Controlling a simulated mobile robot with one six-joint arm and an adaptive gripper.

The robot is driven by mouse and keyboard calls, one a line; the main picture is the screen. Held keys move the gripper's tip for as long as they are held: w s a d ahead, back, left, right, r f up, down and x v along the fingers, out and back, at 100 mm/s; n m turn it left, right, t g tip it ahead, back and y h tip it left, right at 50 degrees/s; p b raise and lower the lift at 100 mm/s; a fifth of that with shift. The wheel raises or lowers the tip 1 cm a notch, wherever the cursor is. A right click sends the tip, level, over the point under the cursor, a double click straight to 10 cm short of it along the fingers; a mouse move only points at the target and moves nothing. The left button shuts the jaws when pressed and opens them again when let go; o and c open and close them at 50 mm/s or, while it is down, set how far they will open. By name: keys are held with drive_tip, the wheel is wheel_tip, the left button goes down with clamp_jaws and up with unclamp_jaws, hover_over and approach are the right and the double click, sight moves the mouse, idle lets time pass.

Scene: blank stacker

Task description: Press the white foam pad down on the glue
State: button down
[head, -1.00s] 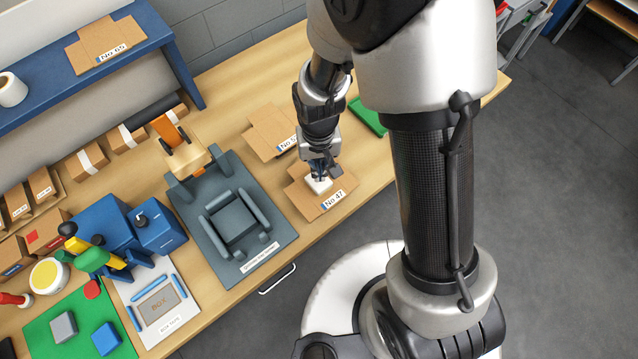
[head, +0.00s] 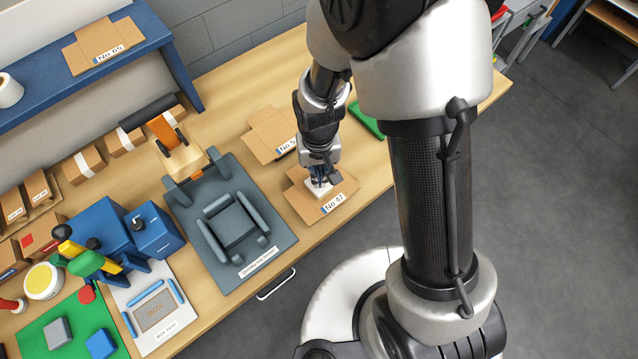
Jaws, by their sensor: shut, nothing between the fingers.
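The white foam pad (head: 314,194) lies on the flat brown cardboard blank labelled No 47 (head: 335,190), near the table's front edge. My gripper (head: 319,184) points down over the pad with its fingers shut and nothing between them. The fingertips are at the pad's top and appear to touch it. They hide part of the pad. The glue is not visible; whatever lies under the pad is hidden.
Another cardboard blank (head: 268,135) lies just behind, and a green mat (head: 366,120) is partly hidden by my arm. A grey fixture (head: 235,225) stands to the left. Blue machines (head: 155,230) and boxes fill the table's left side.

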drive_tip(key=shift+s+f+b, duration=0.1)
drive_tip(key=shift+f+b, duration=0.75)
drive_tip(key=shift+f, duration=0.2)
idle(2.9)
wheel_tip(320, 180, up, 8)
drive_tip(key=p, duration=0.6)
idle(0.7)
idle(0.4)
drive_tip(key=s+d+r+t+b, duration=0.2)
drive_tip(key=s+d+r+b, duration=0.15)
drive_tip(key=r, duration=0.45)
drive_tip(key=s+d+r+t+b, duration=0.1)
drive_tip(key=s+d+r+b, duration=0.2)
drive_tip(key=d+r, duration=0.35)
drive_tip(key=s+r+t+b, duration=0.1)
drive_tip(key=s+r+b, duration=0.1)
drive_tip(key=s, duration=0.4)
drive_tip(key=shift+s+d+r+m+t, duration=0.3)
drive_tip(key=shift+s+d+r+m, duration=0.15)
drive_tip(key=shift+r, duration=0.15)
